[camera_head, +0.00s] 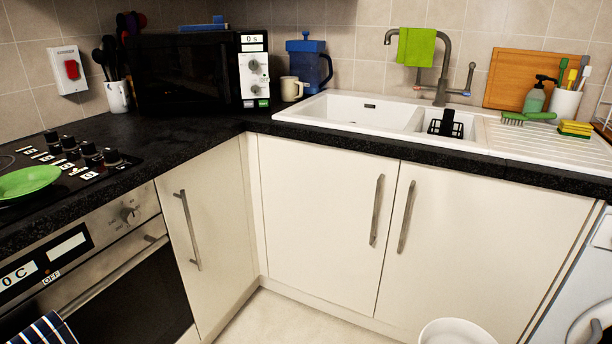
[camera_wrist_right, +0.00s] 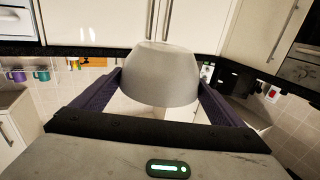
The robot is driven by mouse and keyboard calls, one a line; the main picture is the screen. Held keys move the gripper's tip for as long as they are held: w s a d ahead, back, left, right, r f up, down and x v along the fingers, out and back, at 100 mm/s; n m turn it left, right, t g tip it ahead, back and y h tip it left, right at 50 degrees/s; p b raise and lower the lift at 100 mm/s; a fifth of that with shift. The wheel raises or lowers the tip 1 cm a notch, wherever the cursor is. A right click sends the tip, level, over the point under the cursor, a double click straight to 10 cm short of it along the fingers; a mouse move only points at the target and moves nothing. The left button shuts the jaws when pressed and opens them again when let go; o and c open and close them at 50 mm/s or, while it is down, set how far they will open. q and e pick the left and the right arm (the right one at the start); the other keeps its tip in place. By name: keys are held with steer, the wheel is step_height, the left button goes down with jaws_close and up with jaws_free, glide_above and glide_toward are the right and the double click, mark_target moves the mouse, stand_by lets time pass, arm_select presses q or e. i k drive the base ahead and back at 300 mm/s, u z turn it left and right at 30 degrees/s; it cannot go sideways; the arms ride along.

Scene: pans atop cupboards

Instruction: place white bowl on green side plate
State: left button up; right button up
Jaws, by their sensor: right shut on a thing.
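The white bowl (camera_wrist_right: 162,72) sits between the two purple fingers of my right gripper (camera_wrist_right: 160,82), which is shut on it. The bowl also shows at the bottom edge of the head view (camera_head: 457,333), partly cut off, in front of the lower cupboards. The green side plate (camera_head: 28,181) lies on the black hob at the left edge of the head view, partly cut off. The bowl is well apart from the plate, to its right and lower in the picture. My left gripper is in neither view.
The black worktop (camera_head: 190,140) has clear room between hob and microwave (camera_head: 190,72). A white sink (camera_head: 335,108) is at the back. Cupboard handles (camera_head: 376,210) stick out, and a striped towel (camera_head: 45,330) hangs low at left.

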mark_target(26, 189)
steer(key=k, duration=0.35)
steer(key=u, duration=1.95)
steer(key=i, duration=0.15)
steer(key=u, duration=0.1)
